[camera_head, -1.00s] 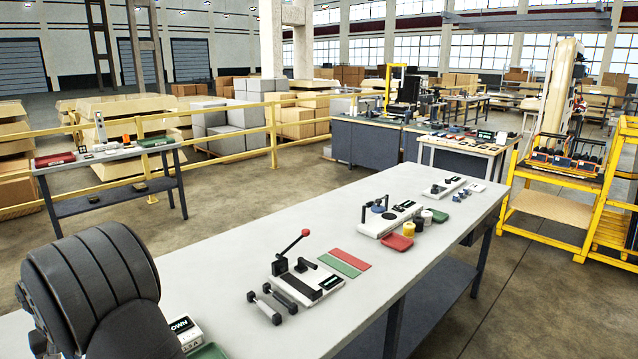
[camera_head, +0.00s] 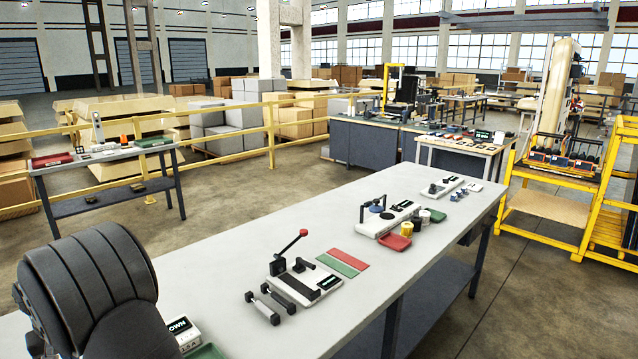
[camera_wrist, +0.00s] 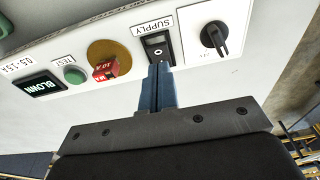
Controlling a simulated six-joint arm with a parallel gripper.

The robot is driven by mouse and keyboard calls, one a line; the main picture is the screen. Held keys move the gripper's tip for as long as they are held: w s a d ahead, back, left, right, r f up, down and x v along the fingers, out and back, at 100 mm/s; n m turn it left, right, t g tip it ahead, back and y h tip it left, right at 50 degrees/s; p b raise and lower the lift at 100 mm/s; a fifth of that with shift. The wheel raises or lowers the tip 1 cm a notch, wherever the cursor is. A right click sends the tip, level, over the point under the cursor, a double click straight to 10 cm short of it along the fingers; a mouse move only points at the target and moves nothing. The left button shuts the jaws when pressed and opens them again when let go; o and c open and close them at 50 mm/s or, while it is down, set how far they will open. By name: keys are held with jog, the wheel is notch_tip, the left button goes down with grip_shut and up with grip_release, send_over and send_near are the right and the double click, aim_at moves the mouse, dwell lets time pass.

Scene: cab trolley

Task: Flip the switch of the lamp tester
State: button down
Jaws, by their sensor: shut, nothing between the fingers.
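In the wrist view, a white tester panel shows upside down. It bears a black rocker switch (camera_wrist: 158,48) under the label SUPPLY, a black rotary knob (camera_wrist: 214,38), a red 10 A part in a brass round holder (camera_wrist: 103,60), a green TEST button (camera_wrist: 75,75) and a display (camera_wrist: 40,87) reading BLOWN. No lamp label is readable. My gripper (camera_wrist: 161,70) is shut and empty, its blue fingertips at the rocker's near edge; I cannot tell whether they touch. In the head view, the tester (camera_head: 185,333) is mostly hidden behind my arm.
The long grey bench (camera_head: 215,275) also bears a green tray (camera_head: 208,351), a lever device (camera_head: 303,281) with a red knob, red and green mats (camera_head: 343,262), and further testers and a red tray (camera_head: 394,242) towards the far end. Yellow railing stands behind.

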jog(key=shift+f, duration=1.35)
dwell(0.8)
jog(key=shift+r, duration=3.5)
notch_tip(320, 180, down, 7)
jog(key=shift+f, duration=0.1)
jog(key=shift+r, duration=0.2)
notch_tip(320, 180, up, 11)
jog(key=shift+s+d+r, duration=0.2)
jog(key=shift+s+d, duration=0.05)
jog(key=shift+s, duration=0.05)
